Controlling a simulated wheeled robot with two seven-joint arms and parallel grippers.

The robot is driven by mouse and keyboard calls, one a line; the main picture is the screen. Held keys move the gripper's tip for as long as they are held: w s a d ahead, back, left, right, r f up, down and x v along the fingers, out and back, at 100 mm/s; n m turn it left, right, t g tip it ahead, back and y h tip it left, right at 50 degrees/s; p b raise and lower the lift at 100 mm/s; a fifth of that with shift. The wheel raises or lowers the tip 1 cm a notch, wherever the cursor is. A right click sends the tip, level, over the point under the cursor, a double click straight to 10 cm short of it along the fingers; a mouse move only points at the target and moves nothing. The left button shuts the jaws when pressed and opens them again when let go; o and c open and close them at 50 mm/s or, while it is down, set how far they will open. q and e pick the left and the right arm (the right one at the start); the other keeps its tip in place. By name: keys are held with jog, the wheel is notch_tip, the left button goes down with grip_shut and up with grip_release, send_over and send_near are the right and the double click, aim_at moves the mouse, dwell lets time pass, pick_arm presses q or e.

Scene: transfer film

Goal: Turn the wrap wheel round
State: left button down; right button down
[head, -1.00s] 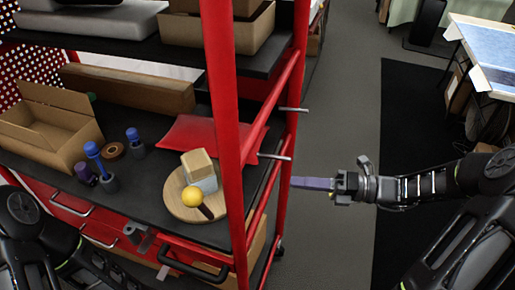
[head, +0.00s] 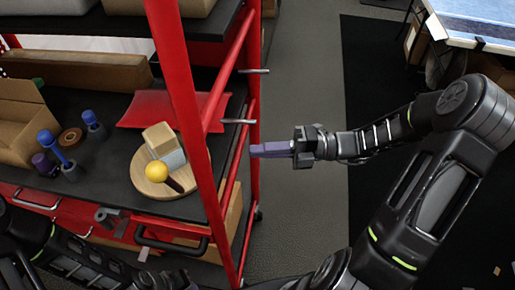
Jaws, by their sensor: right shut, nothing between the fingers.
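The round wooden wheel (head: 150,187) lies flat on the dark shelf of the red rack. A pale block (head: 161,138) with a greyish lower part stands on it, and a yellow ball (head: 157,171) with a short dark stick is at its front. My right gripper (head: 256,150) is shut and empty, its purple fingers pointing left. It is to the right of the wheel, with the red posts between them in the picture. Its fingertips appear close to the right post; whether they touch is unclear. Parts of my left arm show at the lower left, but I cannot make out its gripper.
Red posts (head: 185,120) and slanted rails stand right of the wheel, with two metal rods (head: 238,121) sticking out. A red sheet (head: 158,109) lies behind the wheel. Blue-topped tools (head: 62,152) and a cardboard box (head: 20,120) are left. The floor (head: 300,90) beside the rack is clear.

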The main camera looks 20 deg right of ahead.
jog(key=x, duration=0.8)
jog(key=shift+a, duration=0.1)
jog(key=shift+w+a, duration=0.35)
jog(key=shift+w, duration=0.3)
jog(key=shift+w+a, duration=0.3)
jog(key=shift+w, duration=0.35)
jog(key=shift+w+a, duration=0.35)
jog(key=shift+w, duration=0.3)
jog(key=w+p, duration=0.2)
jog(key=p, duration=0.1)
jog(key=w+p, duration=0.1)
jog(key=p, duration=0.1)
jog(key=shift+w+a+r, duration=0.1)
jog(key=shift+w+r, duration=0.15)
jog(key=shift+w, duration=0.05)
jog(key=shift+w+a+f, duration=0.1)
jog(key=shift+w+f, duration=0.05)
jog(key=shift+w, duration=0.2)
jog(key=shift+w+f, duration=0.1)
jog(key=shift+f, duration=0.05)
